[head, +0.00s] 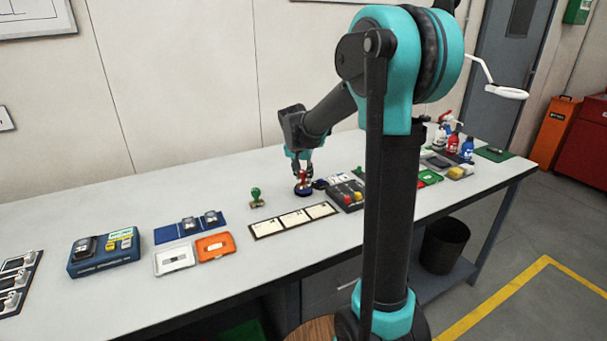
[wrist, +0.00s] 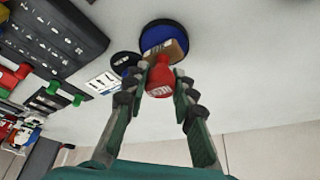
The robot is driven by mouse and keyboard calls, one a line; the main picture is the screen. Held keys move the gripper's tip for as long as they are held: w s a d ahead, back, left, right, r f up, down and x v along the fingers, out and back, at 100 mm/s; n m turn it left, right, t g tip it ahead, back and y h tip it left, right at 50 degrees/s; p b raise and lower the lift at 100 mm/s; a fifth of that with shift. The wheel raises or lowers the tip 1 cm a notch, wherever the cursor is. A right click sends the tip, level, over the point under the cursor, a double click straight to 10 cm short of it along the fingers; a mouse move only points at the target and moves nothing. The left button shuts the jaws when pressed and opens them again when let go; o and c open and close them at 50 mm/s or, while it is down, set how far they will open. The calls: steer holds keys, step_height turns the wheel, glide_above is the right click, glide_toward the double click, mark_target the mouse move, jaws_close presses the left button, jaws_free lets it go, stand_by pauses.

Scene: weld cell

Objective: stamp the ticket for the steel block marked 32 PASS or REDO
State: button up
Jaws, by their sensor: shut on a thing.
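My gripper (wrist: 155,92) is shut on the red-handled stamp (wrist: 159,78); its wooden foot is over a round dark blue pad (wrist: 178,47). I cannot tell whether foot and pad touch. In the head view my gripper (head: 303,172), the red stamp (head: 303,177) and the pad (head: 303,191) are behind the ticket strip. A green-handled stamp (head: 256,197) stands upright to the left. The ticket strip (head: 292,219) holds three pale cards with marks too small to read. Steel blocks (head: 210,217) sit on a blue tray (head: 172,234); their numbers are unreadable.
White (head: 175,259) and orange (head: 215,246) trays and a blue instrument (head: 104,252) lie left. A dark box with red and yellow buttons (head: 347,195) stands close right of the pad. Bottles (head: 467,148) are at the far right. The bench behind the green stamp is clear.

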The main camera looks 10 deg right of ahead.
steer(key=shift+f, duration=0.55)
stand_by(1.7)
steer(key=shift+r, duration=3.55)
